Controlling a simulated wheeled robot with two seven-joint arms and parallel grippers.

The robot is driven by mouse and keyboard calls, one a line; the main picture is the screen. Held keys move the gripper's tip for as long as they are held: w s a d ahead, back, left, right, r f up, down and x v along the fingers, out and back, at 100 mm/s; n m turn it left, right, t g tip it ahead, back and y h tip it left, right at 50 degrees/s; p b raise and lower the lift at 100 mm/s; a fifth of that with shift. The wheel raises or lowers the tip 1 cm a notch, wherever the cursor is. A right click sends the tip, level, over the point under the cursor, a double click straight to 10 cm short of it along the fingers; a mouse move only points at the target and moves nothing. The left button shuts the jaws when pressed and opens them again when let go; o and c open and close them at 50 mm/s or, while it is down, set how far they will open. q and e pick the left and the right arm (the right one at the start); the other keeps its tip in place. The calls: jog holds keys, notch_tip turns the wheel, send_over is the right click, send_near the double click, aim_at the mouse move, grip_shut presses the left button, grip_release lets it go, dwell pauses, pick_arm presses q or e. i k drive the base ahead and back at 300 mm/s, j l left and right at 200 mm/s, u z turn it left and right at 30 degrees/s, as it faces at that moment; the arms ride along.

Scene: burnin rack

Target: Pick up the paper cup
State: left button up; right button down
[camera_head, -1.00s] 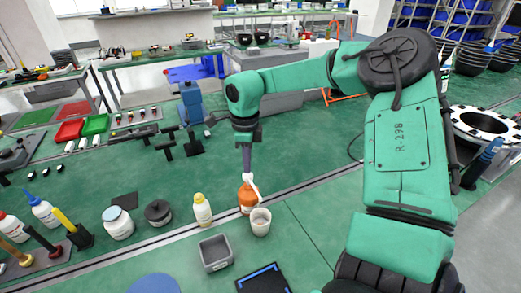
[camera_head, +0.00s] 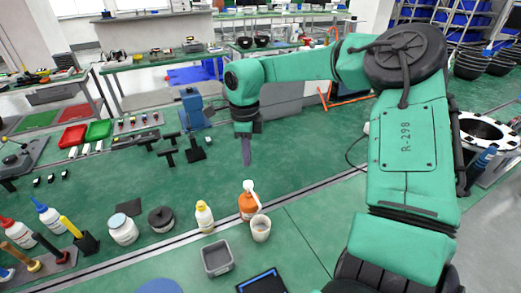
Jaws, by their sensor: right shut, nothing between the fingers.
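The paper cup (camera_head: 260,229) is a small, pale open cup standing upright on the green table surface. It stands just right of and in front of an orange bottle (camera_head: 247,208) with a white top. My right gripper (camera_head: 246,163) points down above and behind the bottle and cup, apart from both. Its fingers are shut with nothing between them. My left gripper is not in view.
A grey open bin (camera_head: 216,258) sits left of and in front of the cup. A cream bottle (camera_head: 204,217), a dark round jar (camera_head: 160,218) and a white jar (camera_head: 122,228) stand further left. A dark blue-edged tablet (camera_head: 262,281) lies at the front. The green surface right of the cup is clear.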

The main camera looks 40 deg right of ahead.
aim_at(260, 233)
jog(key=k+j, duration=0.25)
jog(key=k, duration=0.2)
jog(key=k+j, duration=0.25)
jog(key=k, duration=0.25)
jog(key=k+j, duration=0.25)
jog(key=k, duration=0.2)
